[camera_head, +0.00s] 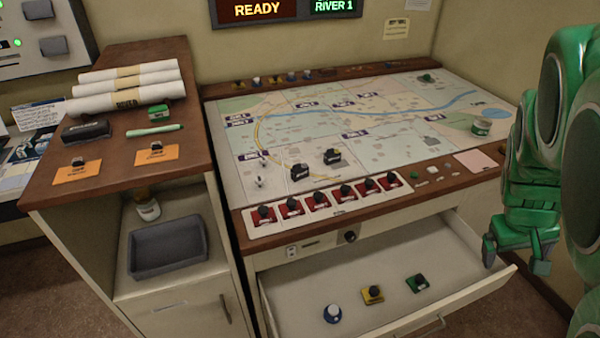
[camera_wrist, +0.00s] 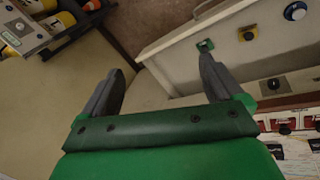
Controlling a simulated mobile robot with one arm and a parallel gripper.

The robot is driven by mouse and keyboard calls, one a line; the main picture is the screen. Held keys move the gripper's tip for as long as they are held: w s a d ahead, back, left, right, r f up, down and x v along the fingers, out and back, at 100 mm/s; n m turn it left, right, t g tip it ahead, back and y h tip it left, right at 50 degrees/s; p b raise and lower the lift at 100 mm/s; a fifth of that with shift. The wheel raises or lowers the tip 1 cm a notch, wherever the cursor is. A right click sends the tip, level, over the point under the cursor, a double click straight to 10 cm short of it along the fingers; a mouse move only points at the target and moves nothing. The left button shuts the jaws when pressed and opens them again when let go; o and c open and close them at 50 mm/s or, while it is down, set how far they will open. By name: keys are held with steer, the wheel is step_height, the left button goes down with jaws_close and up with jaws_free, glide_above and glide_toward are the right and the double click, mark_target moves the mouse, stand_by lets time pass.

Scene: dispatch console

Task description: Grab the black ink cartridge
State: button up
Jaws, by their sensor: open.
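A black block-shaped object (camera_head: 87,131), which looks like the black ink cartridge, lies on the wooden top of the left cabinet (camera_head: 45,190), in front of the paper rolls. Its label is too small to read. My gripper (camera_head: 515,262) is at the right side, by the right end of the open drawer, far from the black object. In the wrist view my gripper (camera_wrist: 160,80) has its fingers apart with nothing between them. The black object does not show in the wrist view.
The open drawer (camera_head: 480,285) holds blue, yellow and green knobbed pieces. The map console (camera_head: 385,140) stands between my gripper and the left cabinet, with two small black pieces on it. A green item (camera_head: 158,111), a green stick (camera_head: 154,130) and orange cards are near the black object.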

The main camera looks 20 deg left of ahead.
steer(key=w+a+r+n+t+h, duration=0.1)
steer(key=w+r+n+t, duration=0.15)
steer(key=w+n, duration=0.45)
steer(key=w+a+r+n+t+h, duration=0.1)
steer(key=w+n+t, duration=0.2)
steer(key=w, duration=0.8)
steer(key=w+a+f+n+t+y, duration=0.1)
steer(key=w+a+n+t+y, duration=0.35)
steer(key=w+a+n, duration=0.75)
steer(key=n+g+y, duration=0.1)
steer(key=n+y, duration=0.8)
steer(key=n, duration=0.7)
glide_above(301, 165)
steer(key=w+d, duration=0.4)
steer(key=d, duration=1)
step_height(301, 165, down, 10)
steer(key=s+a+f+n+g+y, duration=0.1)
steer(key=s+a+f+n, duration=0.1)
steer(key=a, duration=0.1)
steer(key=s+a+f+n+g+y, duration=0.1)
steer(key=s+a+f+n, duration=0.1)
steer(key=a, duration=0.1)
steer(key=s+a+f+n+g+y, duration=0.1)
steer(key=s+a+f+g, duration=0.1)
steer(key=s+a, duration=0.1)
steer(key=shift+a+f+n, duration=0.1)
steer(key=shift+a+n, duration=0.3)
steer(key=shift+a, duration=0.2)
steer(key=shift+x, duration=3.85)
steer(key=shift+w+d, duration=0.1)
